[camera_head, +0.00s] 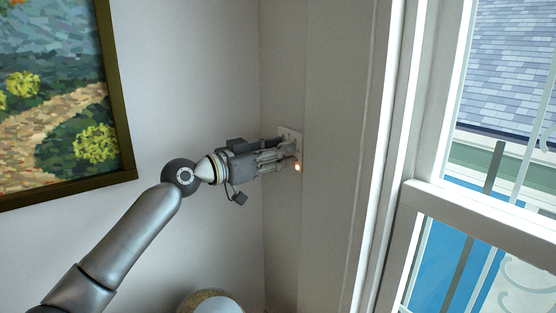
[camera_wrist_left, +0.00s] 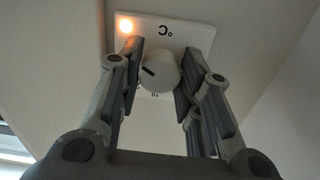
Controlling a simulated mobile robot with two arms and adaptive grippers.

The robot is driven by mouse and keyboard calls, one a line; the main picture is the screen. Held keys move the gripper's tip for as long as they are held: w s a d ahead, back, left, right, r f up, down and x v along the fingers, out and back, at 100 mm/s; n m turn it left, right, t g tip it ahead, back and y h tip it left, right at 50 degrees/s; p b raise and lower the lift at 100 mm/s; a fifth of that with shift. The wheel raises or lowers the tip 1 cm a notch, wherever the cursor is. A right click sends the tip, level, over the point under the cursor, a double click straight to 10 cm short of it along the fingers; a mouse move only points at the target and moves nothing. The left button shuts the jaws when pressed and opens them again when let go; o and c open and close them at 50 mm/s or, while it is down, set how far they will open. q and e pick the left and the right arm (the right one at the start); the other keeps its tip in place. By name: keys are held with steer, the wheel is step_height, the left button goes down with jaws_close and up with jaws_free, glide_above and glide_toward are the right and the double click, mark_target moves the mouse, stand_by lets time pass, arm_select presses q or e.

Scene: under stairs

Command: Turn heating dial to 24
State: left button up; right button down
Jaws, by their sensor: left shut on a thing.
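The heating dial (camera_wrist_left: 158,74) is a round white knob with a dark mark, seen in the left wrist view. It sits on a white wall plate (camera_wrist_left: 198,30) with an orange glowing light (camera_wrist_left: 126,26) near one corner. In the head view the plate (camera_head: 291,134) is on the wall near the corner, mostly behind my gripper. My left gripper (camera_head: 292,155) reaches the plate from the left; in its wrist view the fingers (camera_wrist_left: 160,75) are on both sides of the dial, shut on it. The numbers around the dial are too small or hidden to read. My right gripper is not in view.
A framed painting (camera_head: 62,100) hangs on the wall at the left. A white-framed window (camera_head: 440,200) is at the right. A rounded object (camera_head: 210,302) stands below, at the bottom edge. The wall between painting and corner is clear.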

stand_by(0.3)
arm_select(q)
steer(key=o, duration=1)
steer(key=shift+o, duration=0.2)
steer(key=v, duration=1.2)
steer(key=shift+f, duration=0.1)
